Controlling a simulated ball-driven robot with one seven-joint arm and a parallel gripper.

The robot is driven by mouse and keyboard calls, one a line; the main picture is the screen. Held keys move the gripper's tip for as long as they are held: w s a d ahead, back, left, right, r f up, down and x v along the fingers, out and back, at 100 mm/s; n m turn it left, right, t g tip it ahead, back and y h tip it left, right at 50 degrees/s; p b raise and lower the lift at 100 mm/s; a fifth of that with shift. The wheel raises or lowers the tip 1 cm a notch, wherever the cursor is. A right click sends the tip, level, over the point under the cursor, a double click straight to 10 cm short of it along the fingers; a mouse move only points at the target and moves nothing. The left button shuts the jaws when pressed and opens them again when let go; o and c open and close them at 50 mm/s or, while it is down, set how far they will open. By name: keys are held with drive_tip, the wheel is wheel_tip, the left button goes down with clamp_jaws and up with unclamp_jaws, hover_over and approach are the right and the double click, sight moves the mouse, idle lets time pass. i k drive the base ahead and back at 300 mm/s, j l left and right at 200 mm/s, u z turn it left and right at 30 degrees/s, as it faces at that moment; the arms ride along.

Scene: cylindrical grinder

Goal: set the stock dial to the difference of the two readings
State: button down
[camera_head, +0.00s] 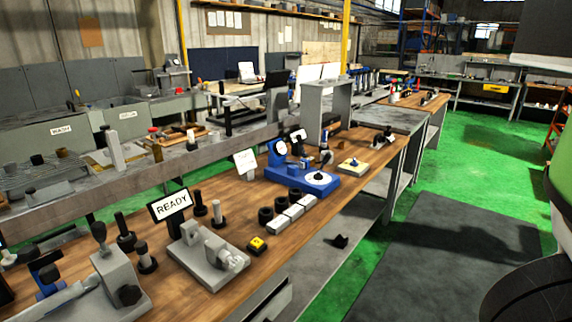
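A blue gauge stand (300,178) stands on the wooden bench, with a round white dial face (281,147) at its upper left. Its base carries a white disc with a dark knob (319,177). To its right a low cream block (353,166) carries another small dark knob. A second small white gauge face (298,136) shows behind the stand. The readings and the knob settings are too small to read, and I cannot tell which knob is the stock dial. My gripper is not in view.
A white card (245,162) stands behind. The dark floor mat (440,250) right of the bench looks clear.

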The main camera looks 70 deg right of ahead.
sight(354, 163)
drive_tip(key=z, duration=2.15)
